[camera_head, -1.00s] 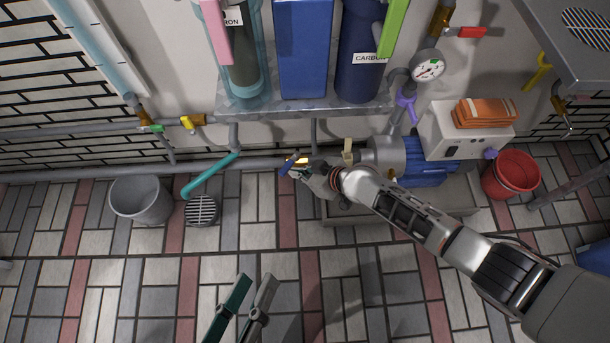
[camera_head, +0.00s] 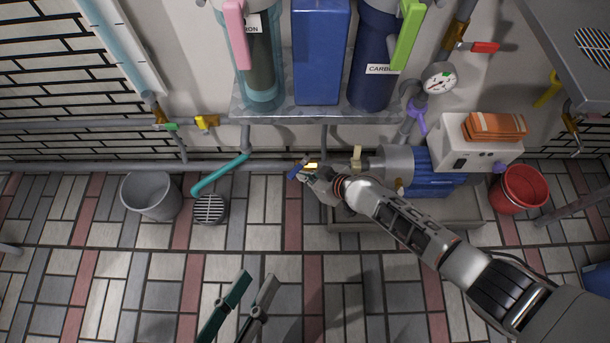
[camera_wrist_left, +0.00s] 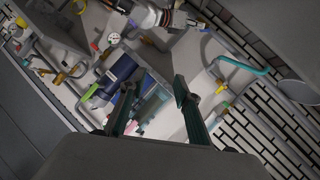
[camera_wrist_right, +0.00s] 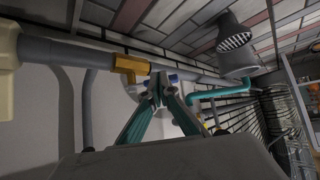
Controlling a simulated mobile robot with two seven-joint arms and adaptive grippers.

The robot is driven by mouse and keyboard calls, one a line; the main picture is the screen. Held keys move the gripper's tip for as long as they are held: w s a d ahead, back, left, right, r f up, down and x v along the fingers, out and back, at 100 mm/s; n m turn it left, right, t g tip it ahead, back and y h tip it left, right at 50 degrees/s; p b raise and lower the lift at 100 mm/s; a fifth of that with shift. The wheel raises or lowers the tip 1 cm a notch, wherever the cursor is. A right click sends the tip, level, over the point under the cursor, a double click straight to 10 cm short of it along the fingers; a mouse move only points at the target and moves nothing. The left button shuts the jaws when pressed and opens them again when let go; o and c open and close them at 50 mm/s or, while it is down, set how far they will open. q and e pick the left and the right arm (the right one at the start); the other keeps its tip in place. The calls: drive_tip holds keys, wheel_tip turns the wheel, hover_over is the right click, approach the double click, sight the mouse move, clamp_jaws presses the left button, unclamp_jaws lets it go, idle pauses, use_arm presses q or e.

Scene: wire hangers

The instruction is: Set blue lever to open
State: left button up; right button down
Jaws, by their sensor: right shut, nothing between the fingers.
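The blue lever (camera_head: 296,171) sits on a brass valve (camera_head: 311,166) on the low grey pipe. It slants down-left from the valve. My right gripper (camera_head: 304,177) is at the lever, shut with nothing between its fingers. In the right wrist view the shut fingertips (camera_wrist_right: 161,84) partly hide a small blue part of the lever (camera_wrist_right: 173,78), with the brass valve (camera_wrist_right: 130,66) to their left. I cannot tell whether they touch the lever. My left gripper (camera_head: 257,276) is open and empty over the floor; its spread fingers show in the left wrist view (camera_wrist_left: 155,82).
A blue pump (camera_head: 432,180) and red bucket (camera_head: 518,188) are to the right. A metal shelf (camera_head: 300,114) with filters stands above. The front floor is open.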

use_arm(q)
drive_tip(key=shift+a+r, duration=0.1)
drive_tip(key=shift+a, duration=0.05)
use_arm(e)
drive_tip(key=shift+r, duration=0.1)
use_arm(q)
drive_tip(key=shift+w+a+m+p, duration=0.15)
drive_tip(key=shift+a+m+p, duration=0.1)
drive_tip(key=shift+m+p, duration=0.05)
use_arm(e)
drive_tip(key=shift+a, duration=0.1)
use_arm(q)
drive_tip(key=shift+w+a+r+m, duration=0.1)
drive_tip(key=shift+a+m, duration=0.1)
drive_tip(key=shift+m, duration=0.1)
use_arm(e)
drive_tip(key=shift+a+m+t, duration=0.15)
drive_tip(key=shift+m+t, duration=0.15)
drive_tip(key=shift+m, duration=0.1)
use_arm(q)
drive_tip(key=shift+a+p, duration=0.2)
drive_tip(key=shift+p, duration=0.1)
